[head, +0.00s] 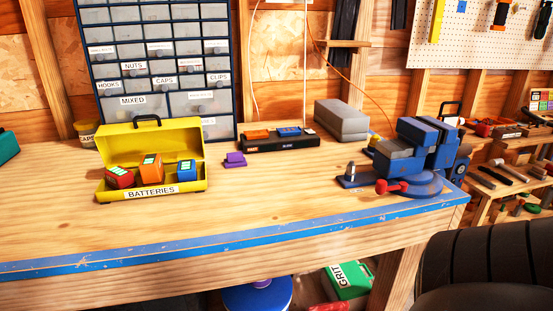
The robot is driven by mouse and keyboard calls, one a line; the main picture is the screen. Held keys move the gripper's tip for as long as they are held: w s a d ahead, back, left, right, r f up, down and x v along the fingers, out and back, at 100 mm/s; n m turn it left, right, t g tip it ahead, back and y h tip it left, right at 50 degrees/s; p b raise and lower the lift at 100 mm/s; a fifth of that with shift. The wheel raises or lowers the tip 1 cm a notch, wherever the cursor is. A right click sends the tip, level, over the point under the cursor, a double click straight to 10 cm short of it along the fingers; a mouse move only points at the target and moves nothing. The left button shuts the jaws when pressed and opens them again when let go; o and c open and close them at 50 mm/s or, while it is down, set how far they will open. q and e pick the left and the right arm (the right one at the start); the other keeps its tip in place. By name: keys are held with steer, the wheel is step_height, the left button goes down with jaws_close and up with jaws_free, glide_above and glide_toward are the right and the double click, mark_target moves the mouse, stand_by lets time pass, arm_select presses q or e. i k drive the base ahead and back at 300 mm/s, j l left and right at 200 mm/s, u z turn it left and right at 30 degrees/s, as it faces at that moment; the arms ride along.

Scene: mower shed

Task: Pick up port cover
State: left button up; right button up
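A small purple piece (235,160) lies on the wooden workbench (270,205), right of the yellow box. It may be the port cover; no label on it can be read. Behind it to the right is a black charger-like unit (281,143) with orange and blue blocks on top. Neither of my grippers shows in the head view.
An open yellow box (192,184) marked BATTERIES holds red, orange and blue blocks. A blue vise (419,183) with a red handle stands at the right corner, near a grey block (341,122). A drawer cabinet (158,61) stands behind. The bench front is clear.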

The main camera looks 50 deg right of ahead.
mark_target(234, 160)
steer(key=z, duration=1.3)
